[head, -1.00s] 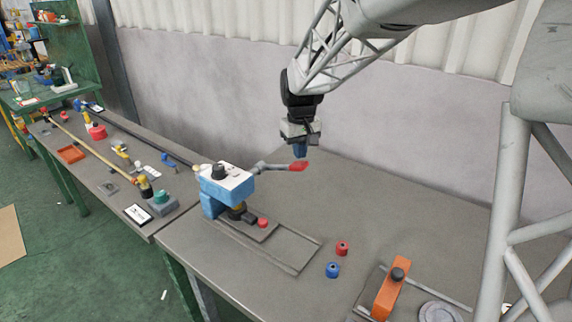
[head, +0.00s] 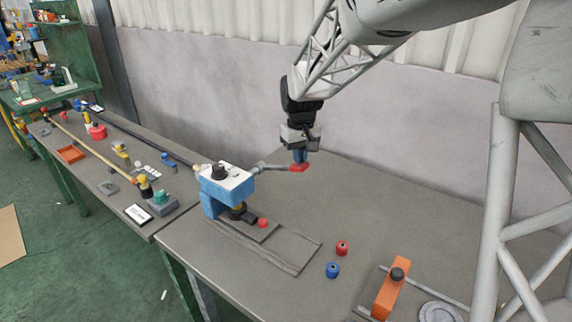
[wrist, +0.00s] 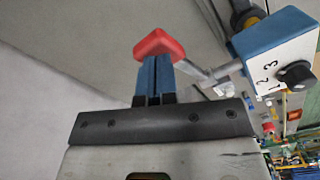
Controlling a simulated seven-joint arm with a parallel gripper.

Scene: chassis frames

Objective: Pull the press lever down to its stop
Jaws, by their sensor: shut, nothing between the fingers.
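The press (head: 226,186) is a blue and white block with a black knob on top, standing on the left part of the near bench. Its lever (head: 272,167) sticks out to the right, about level, and ends in a red handle (head: 299,168). My gripper (head: 300,156) points down with its blue fingers shut and empty, their tips right at the top of the red handle. In the wrist view the fingertips (wrist: 154,62) meet the edge of the red handle (wrist: 159,44); whether they touch it is hard to tell. The press's numbered face (wrist: 275,55) is to the right there.
A red part (head: 262,223) sits on the plate below the press. A red cylinder (head: 342,248) and a blue cylinder (head: 332,270) stand on the bench. An orange clamp (head: 388,294) is at the front right. The bench below the handle is clear.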

